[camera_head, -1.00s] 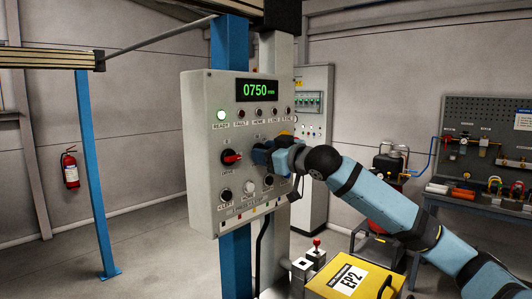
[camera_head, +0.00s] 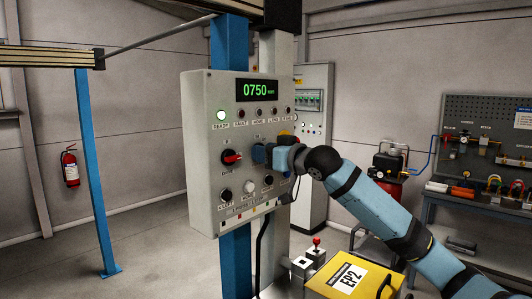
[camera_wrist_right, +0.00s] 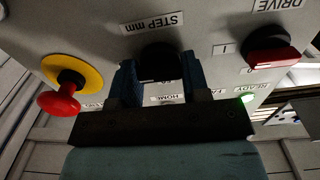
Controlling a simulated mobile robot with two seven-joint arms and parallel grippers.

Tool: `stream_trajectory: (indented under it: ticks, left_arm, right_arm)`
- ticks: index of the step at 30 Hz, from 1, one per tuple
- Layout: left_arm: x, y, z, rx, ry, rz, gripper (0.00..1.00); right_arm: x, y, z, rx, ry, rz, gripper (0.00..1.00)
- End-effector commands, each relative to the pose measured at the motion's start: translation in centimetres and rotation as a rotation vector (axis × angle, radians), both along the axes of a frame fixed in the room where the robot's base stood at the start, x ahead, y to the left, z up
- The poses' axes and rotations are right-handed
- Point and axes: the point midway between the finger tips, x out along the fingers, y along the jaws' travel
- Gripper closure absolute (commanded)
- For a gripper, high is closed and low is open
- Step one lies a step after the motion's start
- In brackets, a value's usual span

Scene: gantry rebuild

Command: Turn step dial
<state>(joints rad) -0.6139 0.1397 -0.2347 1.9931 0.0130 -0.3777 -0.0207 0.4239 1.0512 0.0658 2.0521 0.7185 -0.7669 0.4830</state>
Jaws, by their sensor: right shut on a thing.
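The step dial (camera_wrist_right: 160,58) is a black knob under a "STEP mm" label in the right wrist view, where it appears upside down. My right gripper (camera_wrist_right: 160,75) is shut on the dial, with one blue finger on each side of it. In the head view my right gripper (camera_head: 263,154) is at the right part of the grey control panel (camera_head: 202,110), and it hides the dial there. The green display (camera_head: 257,90) reads 0750 mm. My left gripper is not in view.
The red drive switch (camera_head: 231,158) is left of my gripper. A red mushroom button on a yellow plate (camera_wrist_right: 72,78) is close by on the other side. Several buttons line the panel's lower part. A yellow EP2 box (camera_head: 328,284) is below my right arm.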

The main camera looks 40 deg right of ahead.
Motion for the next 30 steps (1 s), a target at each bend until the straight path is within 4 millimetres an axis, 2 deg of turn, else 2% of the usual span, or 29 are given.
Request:
stream_trajectory:
  ticks: [1, 2, 5, 13, 17, 23, 30]
  left_arm:
    - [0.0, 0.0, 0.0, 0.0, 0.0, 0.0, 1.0]
    - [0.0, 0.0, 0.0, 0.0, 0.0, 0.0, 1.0]
    - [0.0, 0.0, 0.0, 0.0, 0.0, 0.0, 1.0]
    - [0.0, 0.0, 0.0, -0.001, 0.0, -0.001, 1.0]
    - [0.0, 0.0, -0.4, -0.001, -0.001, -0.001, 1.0]
    - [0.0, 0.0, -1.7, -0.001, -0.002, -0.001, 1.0]
    - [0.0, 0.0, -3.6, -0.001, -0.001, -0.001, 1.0]
  right_arm:
    - [0.0, 0.0, 0.0, 0.002, 0.0, 0.001, 0.81]
    - [0.0, 0.0, 0.0, 0.002, 0.0, 0.001, 0.55]
    - [0.0, 0.0, 0.0, 0.001, 0.0, 0.0, 0.32]
    - [0.0, 0.0, 0.0, 0.0, 0.0, 0.0, 0.32]
    - [-0.7, -0.1, -0.2, -0.001, 0.0, 0.0, 0.32]
    - [-3.7, -0.3, -0.5, -0.001, 0.002, 0.0, 0.32]
    - [-8.3, -0.7, -0.6, 0.0, 0.002, 0.0, 0.32]
